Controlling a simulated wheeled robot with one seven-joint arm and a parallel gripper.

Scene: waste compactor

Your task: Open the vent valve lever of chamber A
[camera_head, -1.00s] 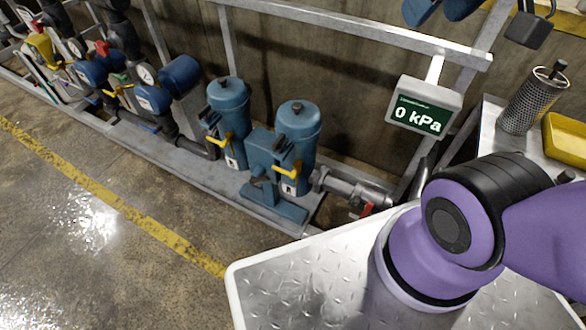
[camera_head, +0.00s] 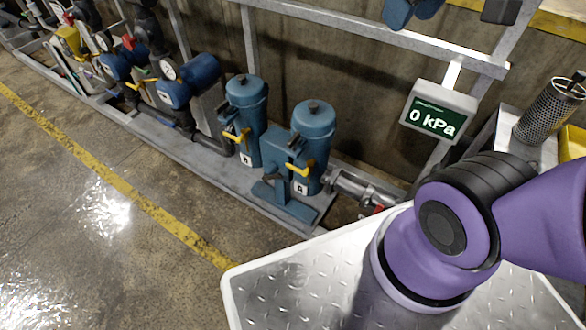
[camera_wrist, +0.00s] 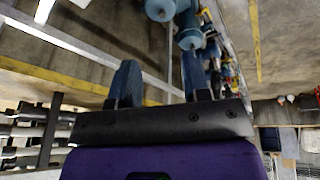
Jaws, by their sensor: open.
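Two blue cylindrical chambers stand side by side on the grey skid in the head view. The right one, chamber A (camera_head: 314,128), bears a small white label that looks like A. A yellow lever (camera_head: 300,170) sits low on its front, slanting. The left chamber (camera_head: 247,105) has its own yellow lever (camera_head: 236,136). My gripper (camera_wrist: 159,78) is open and empty in the wrist view, its two dark fingers apart. Blue chamber tops (camera_wrist: 190,38) show beyond the fingers there.
A gauge display (camera_head: 437,117) reads 0 kPa. A pipe with a red handle (camera_head: 378,209) runs right of chamber A. A grey rail (camera_head: 370,35) crosses above the chambers. A perforated cylinder (camera_head: 547,112) stands at right. The floor at left is clear.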

